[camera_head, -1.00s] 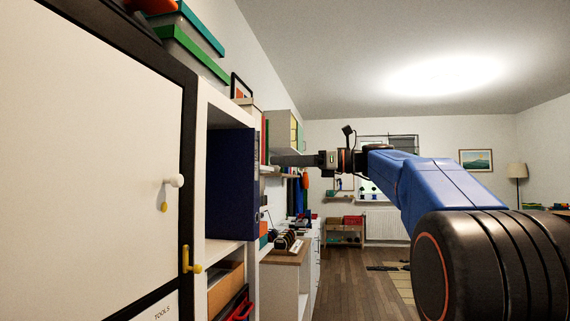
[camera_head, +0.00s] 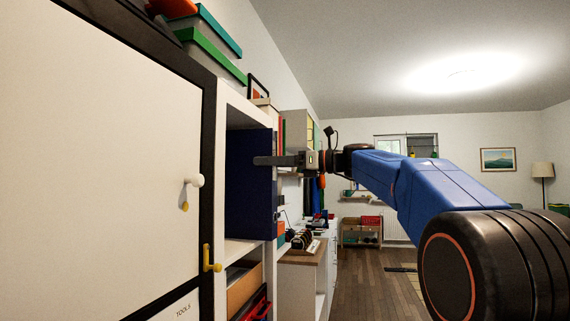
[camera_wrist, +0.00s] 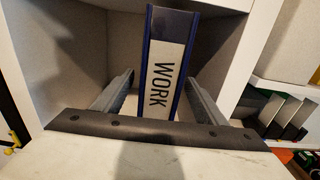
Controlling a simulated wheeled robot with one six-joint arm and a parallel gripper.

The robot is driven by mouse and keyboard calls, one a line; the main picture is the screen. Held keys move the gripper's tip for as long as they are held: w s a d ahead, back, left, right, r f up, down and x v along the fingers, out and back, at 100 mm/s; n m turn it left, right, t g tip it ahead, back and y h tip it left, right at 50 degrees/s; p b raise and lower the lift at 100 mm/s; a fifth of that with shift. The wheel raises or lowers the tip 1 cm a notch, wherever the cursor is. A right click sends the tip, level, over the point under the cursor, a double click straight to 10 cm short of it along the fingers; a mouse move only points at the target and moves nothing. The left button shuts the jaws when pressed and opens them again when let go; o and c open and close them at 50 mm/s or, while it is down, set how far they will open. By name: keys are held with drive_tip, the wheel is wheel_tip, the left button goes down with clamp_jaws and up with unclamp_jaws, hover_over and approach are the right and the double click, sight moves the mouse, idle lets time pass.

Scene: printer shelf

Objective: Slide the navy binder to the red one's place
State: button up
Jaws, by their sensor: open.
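The navy binder (camera_head: 250,185) stands upright in the white shelf compartment, its side facing the head camera. In the wrist view its spine (camera_wrist: 166,55) shows a white label reading WORK. My gripper (camera_head: 258,160) is at the binder's front edge, at upper-middle height. In the wrist view my gripper (camera_wrist: 158,78) is open, one finger on each side of the spine, with a visible gap on both sides. The fingers do not look closed on it. I cannot make out a red binder for certain in either view.
The white shelf (camera_head: 229,110) has an upright wall close on the binder's right in the wrist view. A white cabinet door (camera_head: 110,150) with a knob and a yellow latch (camera_head: 210,258) stands at left. A lower compartment holds an orange-brown box (camera_head: 243,288). Floor at right is open.

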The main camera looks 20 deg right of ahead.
sight(246, 163)
drive_tip(key=x, duration=0.7)
drive_tip(key=shift+w+a, duration=0.2)
drive_tip(key=shift+a, duration=0.05)
clamp_jaws()
